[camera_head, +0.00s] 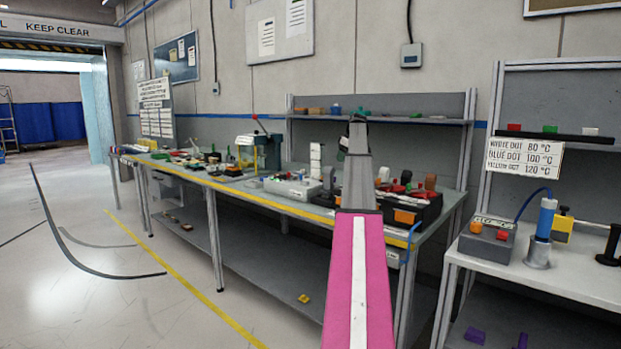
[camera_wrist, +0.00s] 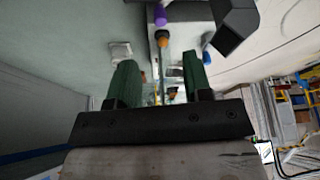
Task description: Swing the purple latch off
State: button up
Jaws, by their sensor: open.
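My gripper (camera_wrist: 159,72) shows in the wrist view with its two green fingers apart and nothing between them. A small purple part (camera_wrist: 160,17) lies beyond the fingertips, near the top edge, on or beside a pale grey strip. I cannot tell whether it is the latch. An orange-brown piece (camera_wrist: 162,40) is just below it in the picture, nearer the fingers. In the head view my arm reaches over the long bench and its end hides part of what is behind. No purple latch can be made out on that bench.
The long bench (camera_head: 262,199) holds several tools and a dark module (camera_head: 425,212) with red and orange parts beside my arm. A right-hand table (camera_head: 580,284) carries a grey box (camera_head: 487,243) and a blue cylinder (camera_head: 546,219). Purple pieces (camera_head: 475,335) lie beneath it. Floor at left is mostly clear.

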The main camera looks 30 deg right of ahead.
jog(key=x, duration=1.1)
jog(key=shift+a+r, duration=0.1)
grip_shut()
